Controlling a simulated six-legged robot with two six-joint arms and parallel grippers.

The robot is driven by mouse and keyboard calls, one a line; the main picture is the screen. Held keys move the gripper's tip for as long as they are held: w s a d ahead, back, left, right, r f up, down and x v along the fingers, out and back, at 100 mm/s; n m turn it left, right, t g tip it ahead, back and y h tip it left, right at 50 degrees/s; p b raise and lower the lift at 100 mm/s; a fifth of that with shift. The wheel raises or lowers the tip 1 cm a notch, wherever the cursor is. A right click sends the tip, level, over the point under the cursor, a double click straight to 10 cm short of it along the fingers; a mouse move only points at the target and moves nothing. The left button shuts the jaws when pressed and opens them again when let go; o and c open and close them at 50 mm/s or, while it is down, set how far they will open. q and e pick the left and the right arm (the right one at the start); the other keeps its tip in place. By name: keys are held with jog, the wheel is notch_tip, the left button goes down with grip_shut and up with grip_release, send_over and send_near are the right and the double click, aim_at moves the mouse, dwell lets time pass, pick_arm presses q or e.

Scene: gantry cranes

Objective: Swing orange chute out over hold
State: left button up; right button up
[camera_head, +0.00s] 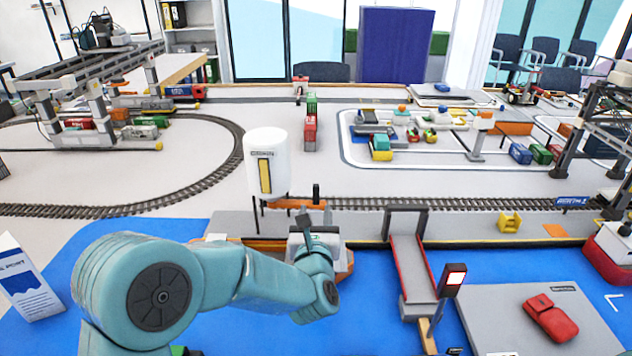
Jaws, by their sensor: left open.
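The orange chute (291,204) shows as a short strip below the white silo (266,160), at the quay edge. It points to the right along the quay. A dark upright peg (316,193) stands near its right end. My left gripper (317,217) is open, just in front of and below that peg. I cannot tell whether it touches the peg or chute. A boat with an orange hull (346,266) lies on the blue water behind my left arm. My arm and gripper cover most of the boat, and its hold is hidden. My right gripper is not in view.
A red pouch (551,317) lies on a grey platform. Railway track (440,204) runs behind the quay. A crane (95,95) stands at left.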

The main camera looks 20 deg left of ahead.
aim_at(316, 187)
pick_arm(q)
jog(key=p+x, duration=0.1)
jog(key=x, duration=1)
jog(key=shift+w+a+f+p, duration=0.1)
jog(key=shift+w+f+p, duration=0.05)
jog(key=shift+w+p, duration=0.25)
jog(key=shift+s, duration=0.1)
grip_shut()
